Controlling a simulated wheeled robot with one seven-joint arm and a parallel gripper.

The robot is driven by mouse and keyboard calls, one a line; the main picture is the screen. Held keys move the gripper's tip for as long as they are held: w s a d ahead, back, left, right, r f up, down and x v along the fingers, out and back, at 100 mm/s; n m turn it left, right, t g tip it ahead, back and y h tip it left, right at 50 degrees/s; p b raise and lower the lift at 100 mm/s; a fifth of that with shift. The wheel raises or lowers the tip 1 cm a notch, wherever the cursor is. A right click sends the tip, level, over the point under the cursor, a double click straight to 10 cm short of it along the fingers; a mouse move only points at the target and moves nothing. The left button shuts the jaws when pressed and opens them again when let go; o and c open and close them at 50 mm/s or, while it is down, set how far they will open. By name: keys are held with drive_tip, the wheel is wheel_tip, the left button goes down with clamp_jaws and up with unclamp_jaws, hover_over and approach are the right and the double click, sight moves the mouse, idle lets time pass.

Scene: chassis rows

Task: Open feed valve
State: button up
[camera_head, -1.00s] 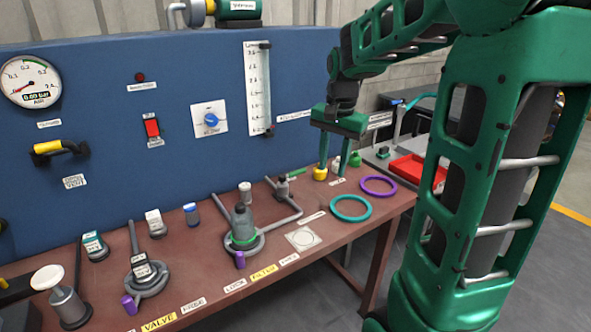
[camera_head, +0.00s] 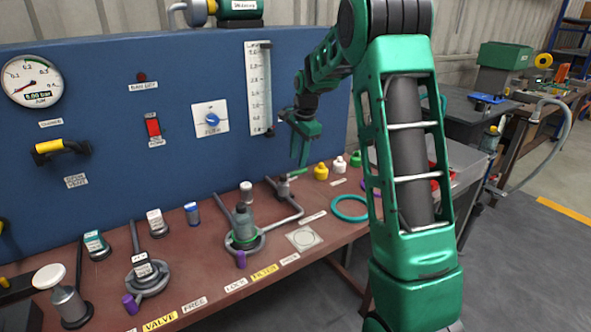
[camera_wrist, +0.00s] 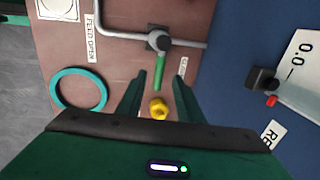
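The feed valve (camera_head: 284,190) is a small grey fitting on the pipe at the back of the brown bench, with a green lever handle (camera_head: 297,172). In the wrist view the valve body (camera_wrist: 158,43) sits on the grey pipe, and its green handle (camera_wrist: 157,70) points toward my gripper. A "FEED OPEN" label (camera_wrist: 92,38) lies beside the pipe. My gripper (camera_head: 299,165) hangs just over the handle. In the wrist view its fingers (camera_wrist: 161,76) are apart, one on each side of the handle's end, with gaps showing. I cannot tell its exact height above the handle.
Yellow (camera_head: 321,172) and white (camera_head: 340,165) bottles stand right of the valve. A teal ring (camera_head: 349,208) lies at the bench's right, partly behind my arm. The blue panel (camera_head: 120,120) rises close behind.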

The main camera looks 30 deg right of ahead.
sight(296, 172)
drive_tip(key=shift+w+f, duration=0.25)
drive_tip(key=shift+f, duration=1.1)
drive_tip(key=shift+w+f, duration=0.25)
drive_tip(key=shift+f, duration=1.05)
drive_tip(key=shift+c, duration=0.2)
